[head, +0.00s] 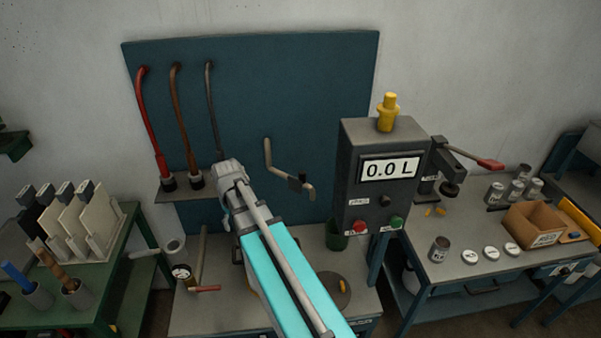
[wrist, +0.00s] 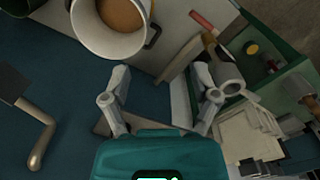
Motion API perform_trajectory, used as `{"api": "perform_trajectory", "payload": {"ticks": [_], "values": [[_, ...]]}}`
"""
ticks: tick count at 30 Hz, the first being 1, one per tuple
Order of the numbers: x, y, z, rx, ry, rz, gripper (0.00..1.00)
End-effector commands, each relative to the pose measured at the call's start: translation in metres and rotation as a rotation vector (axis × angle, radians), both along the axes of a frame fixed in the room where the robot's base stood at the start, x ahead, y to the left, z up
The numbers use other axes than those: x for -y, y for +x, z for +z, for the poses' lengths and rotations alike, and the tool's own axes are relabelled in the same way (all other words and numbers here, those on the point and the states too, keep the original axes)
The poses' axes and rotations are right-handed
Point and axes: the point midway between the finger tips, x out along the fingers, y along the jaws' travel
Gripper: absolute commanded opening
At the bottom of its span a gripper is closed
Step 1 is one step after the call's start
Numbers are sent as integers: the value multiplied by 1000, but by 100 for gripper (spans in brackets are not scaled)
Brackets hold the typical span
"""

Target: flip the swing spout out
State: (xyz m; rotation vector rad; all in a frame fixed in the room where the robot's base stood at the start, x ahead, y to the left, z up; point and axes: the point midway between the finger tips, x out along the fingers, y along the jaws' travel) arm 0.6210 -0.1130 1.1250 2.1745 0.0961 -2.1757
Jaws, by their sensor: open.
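In the wrist view a bent pipe (wrist: 42,138) that looks like the spout lies at the left, apart from the fingers. My gripper (wrist: 162,76) is open, with nothing between its fingertips. In the head view my gripper (head: 229,172) is left of the spout, in front of the panel. The arm hides part of the bench below.
A grey meter box (head: 384,150) reading 0.0 L stands right of the spout. Three hoses (head: 178,120) hang at the left above a small shelf (head: 172,194). A pot of brown liquid (wrist: 120,15) shows in the wrist view. A green bench (head: 130,235) stands at left.

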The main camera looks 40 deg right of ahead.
Motion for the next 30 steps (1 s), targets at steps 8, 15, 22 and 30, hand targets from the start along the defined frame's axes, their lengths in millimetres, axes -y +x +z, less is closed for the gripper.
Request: {"api": "perform_trajectory", "payload": {"ticks": [8, 15, 22, 30], "values": [[117, 59, 42, 0, 0, 64, 78], [224, 85, 71, 0, 0, 125, 78], [302, 90, 89, 0, 1, 169, 78], [330, 88, 93, 1, 1, 189, 78]]}}
